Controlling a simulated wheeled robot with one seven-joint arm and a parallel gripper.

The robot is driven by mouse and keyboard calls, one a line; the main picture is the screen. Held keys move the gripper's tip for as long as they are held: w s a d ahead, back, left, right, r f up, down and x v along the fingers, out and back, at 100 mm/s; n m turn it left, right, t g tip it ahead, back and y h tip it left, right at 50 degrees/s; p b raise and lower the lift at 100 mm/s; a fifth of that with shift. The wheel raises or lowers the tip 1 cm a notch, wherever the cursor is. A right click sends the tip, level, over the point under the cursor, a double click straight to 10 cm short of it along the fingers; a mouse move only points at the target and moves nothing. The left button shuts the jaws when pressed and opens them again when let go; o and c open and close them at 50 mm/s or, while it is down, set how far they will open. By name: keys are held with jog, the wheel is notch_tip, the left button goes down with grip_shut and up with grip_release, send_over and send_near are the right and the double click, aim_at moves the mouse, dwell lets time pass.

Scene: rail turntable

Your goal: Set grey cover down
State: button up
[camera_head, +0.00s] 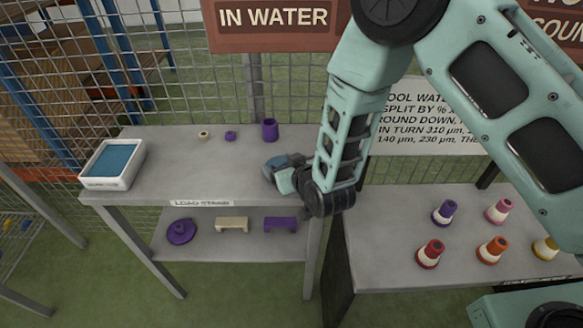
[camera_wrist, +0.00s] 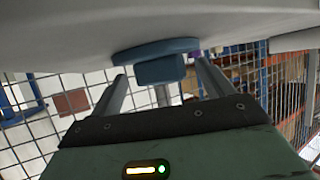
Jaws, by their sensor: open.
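The grey cover (camera_wrist: 162,69) looks blue-grey in the wrist view, a flat round disc with a block-shaped knob. Its disc appears to lie against the grey stand top, and the knob is between my fingertips with gaps on both sides. My gripper (camera_wrist: 160,76) is open, its two fingers apart and not closed on the knob. In the head view the cover (camera_head: 286,161) is at the right end of the load stand (camera_head: 175,172), partly hidden by my gripper and wrist.
A white tray (camera_head: 88,183) with a blue inside stands at the stand's left end. A purple cup (camera_head: 269,130), purple ring (camera_head: 230,135) and beige ring (camera_head: 204,134) are at the back. The stand's middle is clear. Several coloured cones stand on the right table (camera_head: 385,270).

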jog(key=s+d+r+n+g+h, duration=0.1)
jog(key=s+d+r+g, duration=0.3)
jog(key=s, duration=0.6)
jog(key=s+d+r+g+h+b, duration=0.1)
jog(key=s+d+r+g+h, duration=0.1)
jog(key=s+d+r, duration=0.3)
jog(key=s+d+r+n+g+h, duration=0.1)
jog(key=s+d+r+g, duration=0.3)
jog(key=s+r, duration=0.5)
jog(key=s+g, duration=0.1)
jog(key=s, duration=0.5)
jog(key=shift+d+n+g+h+b, duration=0.15)
jog(key=shift+n+g+h+b, duration=0.15)
jog(key=shift+h+b, duration=0.1)
jog(key=shift+r, duration=0.15)
